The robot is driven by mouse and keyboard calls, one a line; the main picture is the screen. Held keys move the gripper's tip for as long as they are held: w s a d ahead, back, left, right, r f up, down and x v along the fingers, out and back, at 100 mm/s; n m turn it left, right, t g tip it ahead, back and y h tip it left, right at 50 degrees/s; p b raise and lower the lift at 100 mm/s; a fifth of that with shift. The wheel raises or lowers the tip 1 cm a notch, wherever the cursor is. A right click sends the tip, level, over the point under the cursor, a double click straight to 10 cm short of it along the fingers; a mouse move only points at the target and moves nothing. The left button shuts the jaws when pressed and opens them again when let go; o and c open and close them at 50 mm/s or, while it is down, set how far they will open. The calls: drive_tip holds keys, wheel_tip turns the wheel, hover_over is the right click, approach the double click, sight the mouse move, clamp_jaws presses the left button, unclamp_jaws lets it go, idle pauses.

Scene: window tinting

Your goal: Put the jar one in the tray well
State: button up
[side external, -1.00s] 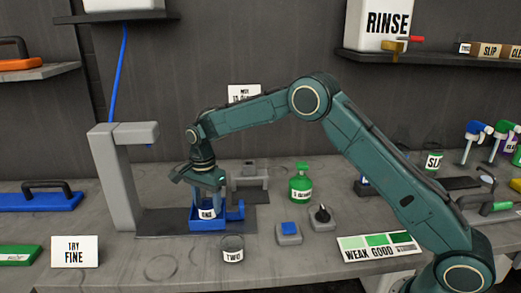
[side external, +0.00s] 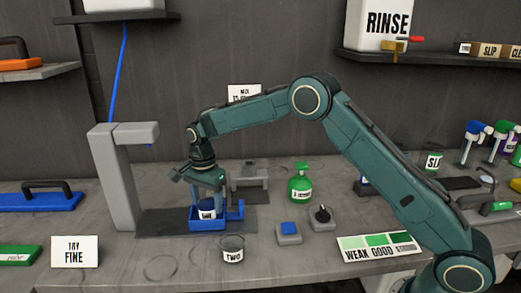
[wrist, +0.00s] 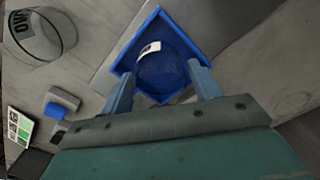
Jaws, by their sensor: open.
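Jar one (side external: 207,213), with a white label, sits inside the blue tray well (side external: 193,220). In the wrist view jar one (wrist: 165,72) looks dark blue and lies within the blue walls of the tray well (wrist: 140,38). Its base is hidden, so I cannot tell if it rests flat. My gripper (side external: 209,200) points down over the tray. In the wrist view my gripper (wrist: 161,76) is open, with one finger on each side of jar one. I cannot tell whether either finger touches it.
Jar two (side external: 233,250) stands on the bench just in front of the tray. A grey post (side external: 113,185) with an overhanging arm rises to the left. A blue button box (side external: 289,232), a knob box (side external: 321,218) and a green bottle (side external: 300,184) stand to the right.

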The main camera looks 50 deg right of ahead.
wheel_tip(320, 180, up, 10)
drive_tip(key=shift+r, duration=0.8)
idle(0.3)
drive_tip(key=s+d+r+n+t, duration=0.1)
drive_tip(key=s+d+r+n, duration=0.1)
drive_tip(key=s+r+n, duration=0.5)
drive_tip(key=s+d+r+n+t, duration=0.15)
drive_tip(key=s+r, duration=0.45)
drive_tip(key=s, duration=0.6)
drive_tip(key=s+d+f+n+t, duration=0.1)
drive_tip(key=s+f+n, duration=0.2)
drive_tip(key=s, duration=0.7)
drive_tip(key=s+d+f+n+t, duration=0.1)
drive_tip(key=s+f+n+t, duration=0.1)
drive_tip(key=s, duration=0.8)
drive_tip(key=shift+s+d+f+n, duration=0.25)
drive_tip(key=shift+d+f+n, duration=0.2)
drive_tip(key=shift+n, duration=0.7)
